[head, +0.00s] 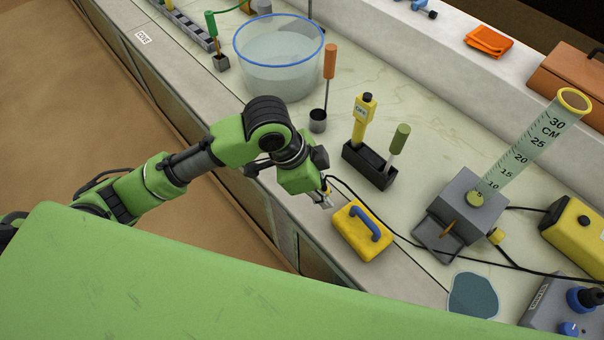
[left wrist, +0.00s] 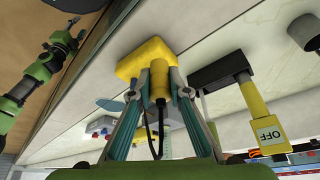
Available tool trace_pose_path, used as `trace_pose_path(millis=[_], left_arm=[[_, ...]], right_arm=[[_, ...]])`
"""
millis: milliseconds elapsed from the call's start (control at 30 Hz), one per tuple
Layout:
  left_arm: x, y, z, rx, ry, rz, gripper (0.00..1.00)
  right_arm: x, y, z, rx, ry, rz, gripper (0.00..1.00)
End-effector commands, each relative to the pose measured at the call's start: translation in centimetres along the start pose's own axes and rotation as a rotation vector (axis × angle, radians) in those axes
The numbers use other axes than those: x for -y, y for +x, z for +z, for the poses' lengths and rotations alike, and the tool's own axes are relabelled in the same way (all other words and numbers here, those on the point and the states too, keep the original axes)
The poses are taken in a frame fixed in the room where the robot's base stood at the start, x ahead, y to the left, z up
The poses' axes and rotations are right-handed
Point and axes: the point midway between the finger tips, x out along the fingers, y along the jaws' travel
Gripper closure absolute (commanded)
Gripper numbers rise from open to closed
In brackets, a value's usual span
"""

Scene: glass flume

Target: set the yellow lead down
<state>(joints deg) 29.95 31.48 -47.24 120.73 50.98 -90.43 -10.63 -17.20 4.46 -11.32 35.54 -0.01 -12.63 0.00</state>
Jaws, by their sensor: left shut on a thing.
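The yellow lead has a yellow plug (left wrist: 158,78) with a black cable hanging from it. My left gripper (head: 326,198) is shut on this plug; the left wrist view shows the plug between its two fingers. In the head view the plug is mostly hidden by the gripper, which is at the counter's front edge, just left of a yellow block with a blue handle (head: 363,230). The black cable (head: 395,234) runs from near the gripper past the block to the right. I cannot tell whether the plug touches the counter.
A black holder (head: 370,166) with a yellow switch unit marked OFF (head: 362,118) and a green-handled tool stands behind the gripper. A grey stand (head: 462,212) with a tilted measuring tube is right. A water bowl (head: 278,55) is at the back. Counter between holder and stand is fairly clear.

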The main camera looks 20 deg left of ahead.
Motion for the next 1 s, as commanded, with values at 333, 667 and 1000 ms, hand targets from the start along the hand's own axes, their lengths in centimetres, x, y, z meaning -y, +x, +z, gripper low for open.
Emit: trace_pose_path(millis=[333, 667, 1000], left_arm=[[7.5, 3.5, 3.3, 0.002, -0.007, 0.003, 1.0], [10.4, 6.5, 5.1, -0.001, -0.001, 0.0, 1.0], [10.9, 9.6, 6.6, 0.001, -0.001, 0.001, 1.0]], right_arm=[[-0.5, -1.4, 0.6, 0.01, -0.002, 0.005, 0.6], [-0.4, -1.7, 0.1, 0.003, -0.004, 0.004, 0.6], [0.2, -2.9, -0.4, -0.002, -0.003, -0.003, 0.6]])
